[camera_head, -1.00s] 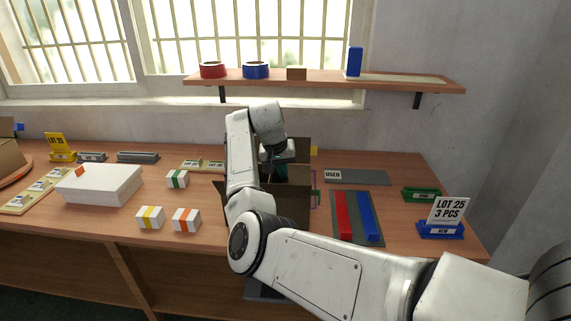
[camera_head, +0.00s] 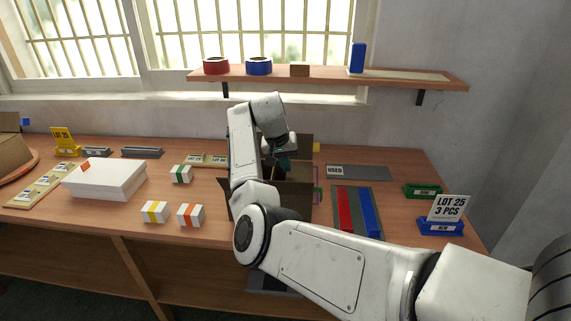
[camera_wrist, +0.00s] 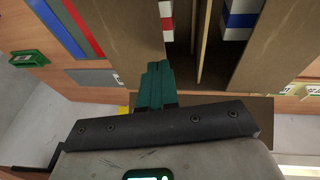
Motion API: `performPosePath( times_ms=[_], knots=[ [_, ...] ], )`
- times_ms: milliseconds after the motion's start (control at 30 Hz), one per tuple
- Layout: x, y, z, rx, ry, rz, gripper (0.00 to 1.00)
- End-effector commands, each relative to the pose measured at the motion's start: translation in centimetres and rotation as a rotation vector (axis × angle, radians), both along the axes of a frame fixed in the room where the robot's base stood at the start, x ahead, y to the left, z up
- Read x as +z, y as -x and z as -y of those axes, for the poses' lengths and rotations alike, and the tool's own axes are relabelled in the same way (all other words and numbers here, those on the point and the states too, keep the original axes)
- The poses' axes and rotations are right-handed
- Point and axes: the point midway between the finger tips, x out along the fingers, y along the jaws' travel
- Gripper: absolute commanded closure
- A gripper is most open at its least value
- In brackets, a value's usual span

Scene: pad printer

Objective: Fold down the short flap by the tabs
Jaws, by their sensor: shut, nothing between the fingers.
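The open brown carton (camera_head: 297,198) stands on the bench, partly hidden by my arm. In the wrist view its two long flaps, one on the left (camera_wrist: 120,38) and one on the right (camera_wrist: 268,45), spread out beside the opening. A short flap (camera_head: 306,144) stands at the far side with a yellow tab (camera_head: 317,147) at its right edge; the yellow also shows in the wrist view (camera_wrist: 124,110). My gripper (camera_wrist: 158,64) has teal fingers, shut and empty, over the carton's far end. It also shows in the head view (camera_head: 284,164). Contact with a flap cannot be told.
Inside the carton are a divider (camera_wrist: 204,42), a red-striped block (camera_wrist: 166,12) and a blue-striped block (camera_wrist: 240,20). To the right lie a grey mat (camera_head: 375,232) with red and blue bars and a USED plate (camera_head: 372,172). Small striped boxes (camera_head: 155,212) stand left.

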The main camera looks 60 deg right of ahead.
Motion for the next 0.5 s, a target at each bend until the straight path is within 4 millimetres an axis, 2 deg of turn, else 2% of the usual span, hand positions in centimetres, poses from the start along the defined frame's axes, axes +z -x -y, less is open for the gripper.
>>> performPosePath(
  times_ms=[167, 500],
  knots=[
    [1.1, 0.0, 0.0, 0.0, 0.0, 0.0, 1.0],
    [5.2, 0.0, -0.4, 0.004, 0.003, 0.004, 1.0]
  ],
)
